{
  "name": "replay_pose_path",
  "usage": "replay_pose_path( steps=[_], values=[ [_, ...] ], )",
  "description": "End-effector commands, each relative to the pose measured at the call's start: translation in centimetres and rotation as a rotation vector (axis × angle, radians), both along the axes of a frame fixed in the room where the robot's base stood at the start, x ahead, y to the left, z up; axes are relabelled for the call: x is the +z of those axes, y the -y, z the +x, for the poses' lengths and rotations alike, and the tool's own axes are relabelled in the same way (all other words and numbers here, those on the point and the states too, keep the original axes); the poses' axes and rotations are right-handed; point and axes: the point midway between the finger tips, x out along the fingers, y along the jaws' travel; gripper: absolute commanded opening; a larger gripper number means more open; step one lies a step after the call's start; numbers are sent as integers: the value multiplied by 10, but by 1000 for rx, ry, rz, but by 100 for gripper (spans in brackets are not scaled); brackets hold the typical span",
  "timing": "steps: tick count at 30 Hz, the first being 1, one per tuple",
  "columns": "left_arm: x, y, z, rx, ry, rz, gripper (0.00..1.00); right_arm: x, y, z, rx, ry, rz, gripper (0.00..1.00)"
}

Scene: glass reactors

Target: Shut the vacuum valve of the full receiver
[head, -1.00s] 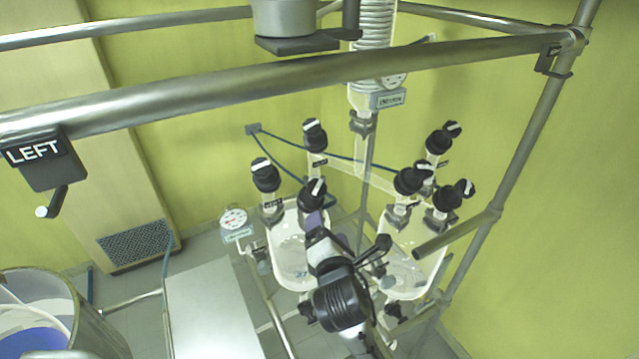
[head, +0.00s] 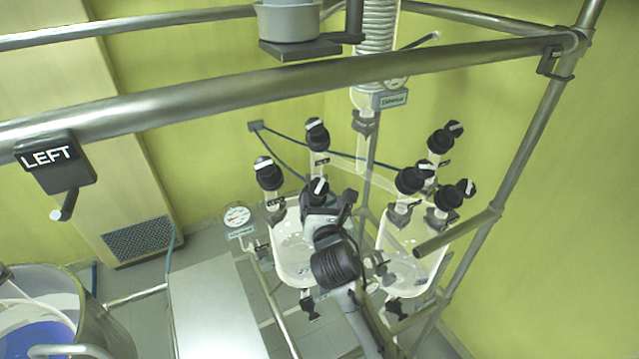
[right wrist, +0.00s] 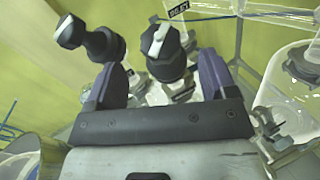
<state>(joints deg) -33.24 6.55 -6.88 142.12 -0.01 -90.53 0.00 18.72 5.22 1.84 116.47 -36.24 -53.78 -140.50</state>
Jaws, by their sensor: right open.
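Two glass receivers with black valve knobs on top hang in the frame: the left receiver (head: 291,268) and the right receiver (head: 393,284). I cannot tell for certain which is full. The left one's front knob (head: 318,187) has a white bar on top; it also shows in the right wrist view (right wrist: 160,42). My right gripper (head: 330,203) is open at this knob. In the right wrist view its two fingers (right wrist: 162,80) stand either side of the knob, apart from it. My left gripper is not in view.
Other knobs stand close by: one at left (head: 268,172), one behind (head: 317,134) and several on the right receiver (head: 412,180). A steel rail (head: 250,85) crosses above. A gauge (head: 237,216) stands left of the left receiver.

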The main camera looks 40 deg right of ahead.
Motion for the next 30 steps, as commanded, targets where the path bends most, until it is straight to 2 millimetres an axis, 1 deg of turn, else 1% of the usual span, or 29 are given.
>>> replay_pose_path(
  steps=[1, 6, 12, 18, 27, 30],
  values=[
    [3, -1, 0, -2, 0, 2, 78, 1, 5, 8, -1, -1, 1, 78],
    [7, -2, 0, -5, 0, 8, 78, 1, 19, 31, 1, 0, 3, 78],
    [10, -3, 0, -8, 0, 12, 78, 1, 29, 48, 1, 0, 2, 78],
    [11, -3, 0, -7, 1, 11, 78, 0, 34, 54, 1, 0, 2, 78],
    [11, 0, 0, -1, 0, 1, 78, 0, 34, 55, 1, 0, 2, 78],
    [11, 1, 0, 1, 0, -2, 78, 0, 34, 55, 1, 0, 2, 68]
  ],
)
